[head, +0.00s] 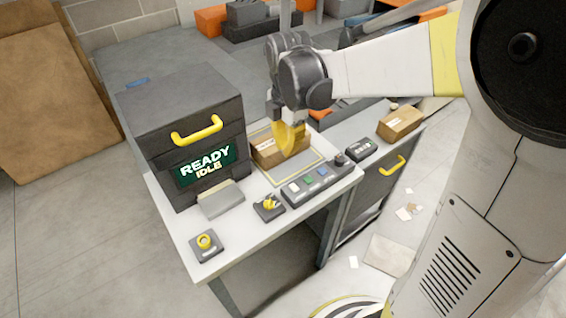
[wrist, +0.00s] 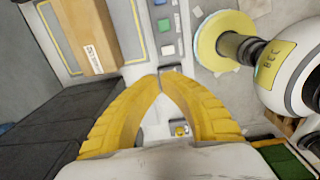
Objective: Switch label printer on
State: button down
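The dark grey machine (head: 190,130) with a yellow handle stands at the left of the white table; I take it for the label printer. Its green display (head: 207,165) reads "READY IDLE". A small dark switch base with a yellow lever (head: 268,206) sits on the table before it, and a yellow round knob (head: 206,242) on a grey base sits at the near left corner. My gripper (head: 290,145) is above the table by a cardboard box (head: 268,150). In the wrist view its yellow fingers (wrist: 162,76) meet at the tips, with nothing visible between them.
A control strip (head: 315,182) with coloured buttons lies along the table's right edge; it also shows in the wrist view (wrist: 166,30). A small button box (head: 361,148) and another carton (head: 400,123) are farther right. The table's near front area is mostly clear.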

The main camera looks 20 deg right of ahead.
aim_at(285, 186)
notch_tip(285, 186, down, 14)
jog(key=b, duration=0.5)
jog(key=shift+w+r, duration=0.1)
jog(key=shift+r, duration=0.1)
jog(key=shift+w+f+b, duration=0.1)
jog(key=shift+f+b, duration=0.5)
jog(key=shift+b, duration=0.1)
jog(key=shift+r, duration=0.25)
jog(key=shift+r+p, duration=0.7)
jog(key=shift+p, duration=0.1)
jog(key=shift+a, duration=0.1)
